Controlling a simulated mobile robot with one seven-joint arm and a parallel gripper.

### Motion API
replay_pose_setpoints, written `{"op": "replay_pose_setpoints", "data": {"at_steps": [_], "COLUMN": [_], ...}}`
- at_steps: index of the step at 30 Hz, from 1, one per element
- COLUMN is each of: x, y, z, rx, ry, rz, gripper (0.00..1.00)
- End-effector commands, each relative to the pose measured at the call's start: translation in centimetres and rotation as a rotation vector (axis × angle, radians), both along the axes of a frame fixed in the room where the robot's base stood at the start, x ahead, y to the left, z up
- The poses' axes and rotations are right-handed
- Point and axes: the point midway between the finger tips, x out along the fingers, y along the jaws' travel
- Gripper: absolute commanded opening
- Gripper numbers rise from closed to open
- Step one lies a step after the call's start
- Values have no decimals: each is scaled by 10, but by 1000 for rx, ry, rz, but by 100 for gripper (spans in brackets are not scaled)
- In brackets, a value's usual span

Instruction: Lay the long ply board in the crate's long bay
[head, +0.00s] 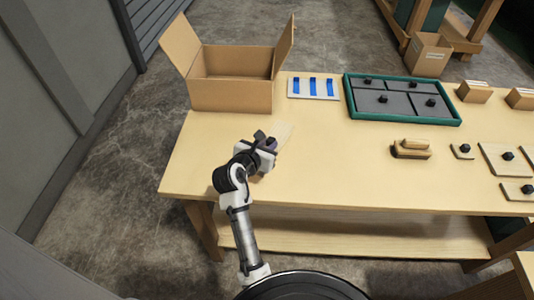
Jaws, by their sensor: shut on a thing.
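My gripper (265,144) is over the table's left half, in front of the cardboard box. It is shut on a pale board (284,131), which looks like the long ply board. Only its far end shows beyond the jaws; the gripper and arm hide the rest. I cannot tell whether it touches the table. The crate (351,106) is a shallow teal-rimmed tray at the back middle, right of my gripper. Thin dividers split its grey inside into several bays, with black knobs showing in them. I cannot tell which bay is the long one.
An open cardboard box (232,97) stands at the back left. A white plate with blue strips (313,86) lies between box and crate. A wooden brush-like block (411,149) and knobbed boards (492,164) lie to the right. The table's middle is clear.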

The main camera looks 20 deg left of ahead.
Motion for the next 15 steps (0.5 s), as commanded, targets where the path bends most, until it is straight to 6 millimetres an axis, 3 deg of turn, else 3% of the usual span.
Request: {"op": "replay_pose_setpoints", "data": {"at_steps": [9,15], "x": [0,0], "y": [0,0], "z": [-39,-45], "rx": [-2,1], "ry": [1,-1], "rz": [1,1], "gripper": [0,0]}}
